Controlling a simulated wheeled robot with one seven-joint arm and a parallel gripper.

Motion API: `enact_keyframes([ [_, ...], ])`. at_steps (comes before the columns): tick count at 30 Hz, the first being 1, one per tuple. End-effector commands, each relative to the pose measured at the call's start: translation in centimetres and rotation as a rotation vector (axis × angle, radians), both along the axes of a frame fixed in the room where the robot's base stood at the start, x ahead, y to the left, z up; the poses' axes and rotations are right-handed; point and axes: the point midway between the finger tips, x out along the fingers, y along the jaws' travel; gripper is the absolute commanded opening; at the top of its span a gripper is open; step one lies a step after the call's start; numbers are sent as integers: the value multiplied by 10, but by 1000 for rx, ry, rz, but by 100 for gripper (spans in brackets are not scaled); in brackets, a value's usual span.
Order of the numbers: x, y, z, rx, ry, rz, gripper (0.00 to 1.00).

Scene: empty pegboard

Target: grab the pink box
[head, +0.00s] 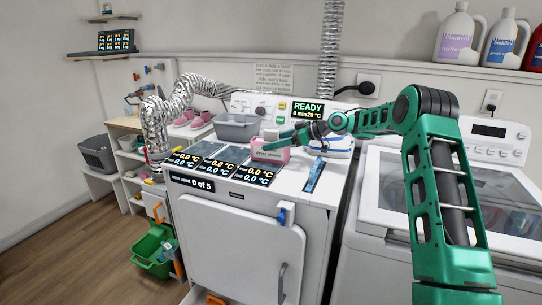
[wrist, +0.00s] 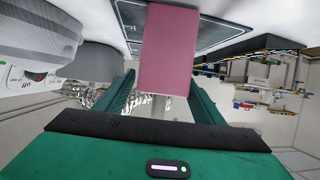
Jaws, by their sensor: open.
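In the wrist view the pink box (wrist: 168,48) fills the upper middle. My green gripper (head: 290,136) reaches in from the right at the box's upper part in the head view. In the wrist view my gripper (wrist: 160,80) is open, one finger on each side of the box's near end. I cannot tell whether either finger touches it.
A grey basin (head: 236,128) stands behind the box to the left, with pink shoes (head: 193,118) farther left. A blue item (head: 316,170) lies to the right. A silver duct (head: 158,125) rises at left. Green bins (head: 153,252) stand on the floor.

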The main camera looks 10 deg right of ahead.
Motion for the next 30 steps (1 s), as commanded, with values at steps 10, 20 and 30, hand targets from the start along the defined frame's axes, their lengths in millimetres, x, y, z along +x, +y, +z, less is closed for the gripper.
enact_keyframes([
  [10, 8, 13, -7, -1, 0, -1, 62],
  [20, 8, 13, -7, -1, 0, 0, 18],
  [30, 8, 13, 0, 0, 0, 0, 18],
])
